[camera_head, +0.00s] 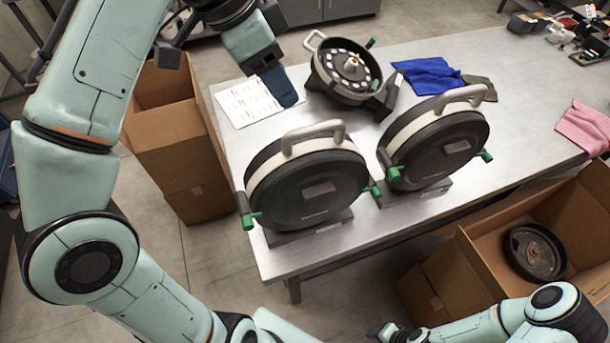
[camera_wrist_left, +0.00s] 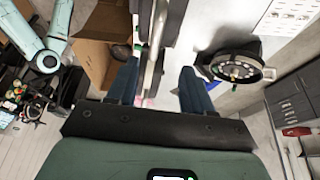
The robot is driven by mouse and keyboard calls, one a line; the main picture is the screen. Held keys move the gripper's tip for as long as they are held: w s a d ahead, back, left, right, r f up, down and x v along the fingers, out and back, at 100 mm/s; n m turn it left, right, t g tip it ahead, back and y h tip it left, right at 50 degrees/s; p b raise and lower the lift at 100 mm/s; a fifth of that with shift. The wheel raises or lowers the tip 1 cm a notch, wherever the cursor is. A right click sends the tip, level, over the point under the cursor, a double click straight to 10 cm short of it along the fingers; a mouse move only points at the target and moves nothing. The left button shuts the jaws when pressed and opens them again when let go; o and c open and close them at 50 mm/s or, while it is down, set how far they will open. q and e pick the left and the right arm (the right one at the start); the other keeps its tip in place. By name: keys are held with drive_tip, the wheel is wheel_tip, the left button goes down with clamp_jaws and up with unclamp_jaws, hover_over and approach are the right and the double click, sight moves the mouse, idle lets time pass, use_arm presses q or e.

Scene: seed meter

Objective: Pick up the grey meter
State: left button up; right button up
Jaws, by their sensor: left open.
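Two closed round meters stand upright on the table with dark faces, pale bands, grey handles and green latches: a left one (camera_head: 307,188) and a right one (camera_head: 433,145). A third, open meter (camera_head: 345,72) with a dotted disc sits behind them; it also shows in the left wrist view (camera_wrist_left: 235,66). I cannot tell which is the grey meter. My left gripper (camera_head: 270,90) is open and empty, above the table's back left, apart from the meters. In its wrist view, a narrow dark and pale shape lies between the fingers. My right gripper (camera_head: 385,332) is at the bottom edge, its jaws unclear.
A printed sheet (camera_head: 240,103) lies at the table's left. Blue cloth (camera_head: 425,73) and pink cloth (camera_head: 586,128) lie to the right. An open cardboard box (camera_head: 170,140) stands left of the table. Another box (camera_head: 470,270) at lower right holds a round dark part (camera_head: 534,252).

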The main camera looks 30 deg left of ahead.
sight(308, 127)
use_arm(q)
drive_tip(key=x, duration=0.2)
drive_tip(key=b+x, duration=0.1)
drive_tip(key=x, duration=0.1)
drive_tip(key=s+b+x, duration=0.1)
drive_tip(key=x, duration=0.1)
drive_tip(key=shift+d+f, duration=0.25)
drive_tip(key=shift+f, duration=0.1)
drive_tip(key=shift+w+d+f+b, duration=0.15)
drive_tip(key=shift+w+f+b, duration=0.15)
drive_tip(key=shift+w+f, duration=0.45)
drive_tip(key=x, duration=0.2)
drive_tip(key=b+x, duration=0.1)
drive_tip(key=x, duration=0.1)
drive_tip(key=shift+s+f, duration=0.25)
drive_tip(key=shift+s, duration=0.1)
drive_tip(key=shift+w, duration=0.1)
use_arm(e)
drive_tip(key=s+f, duration=0.5)
drive_tip(key=shift+f+g, duration=0.25)
drive_tip(key=shift+g, duration=0.05)
use_arm(q)
clamp_jaws()
use_arm(e)
drive_tip(key=shift+d, duration=0.1)
use_arm(q)
drive_tip(key=shift+r, duration=0.25)
